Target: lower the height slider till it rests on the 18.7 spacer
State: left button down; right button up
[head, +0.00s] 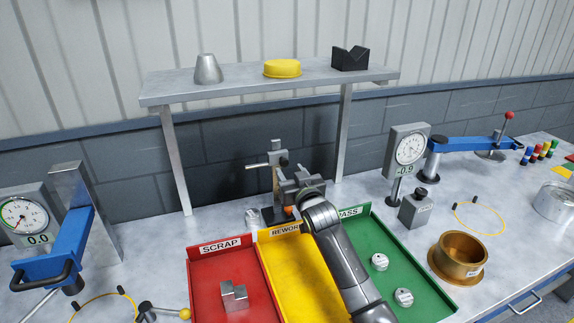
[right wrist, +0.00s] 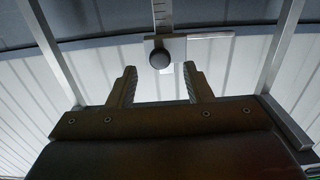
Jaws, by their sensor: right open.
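The height gauge stands behind the trays, with an upright column (head: 276,185) and a slider (head: 278,160) near its top. In the right wrist view the slider (right wrist: 205,36) is a pale bar across the ruled column, with a round dark knob (right wrist: 159,59) on it. My right gripper (head: 298,182) is in front of the gauge. In the right wrist view the gripper (right wrist: 160,85) is open and empty, with the knob above and between its fingertips. A small metal cylinder (head: 252,216) stands beside the gauge base; I cannot read whether it is the 18.7 spacer. My left gripper is not visible.
A raised shelf (head: 225,90) on metal legs spans behind the gauge. Red scrap (head: 210,275), yellow rework (head: 275,265) and green pass (head: 420,270) trays lie in front, partly under my right arm. Dial gauges (head: 408,150) (head: 25,215) flank them.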

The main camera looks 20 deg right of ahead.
aim_at(285, 164)
jog(key=shift+w, duration=1.7)
jog(key=shift+c, duration=0.3)
grip_shut()
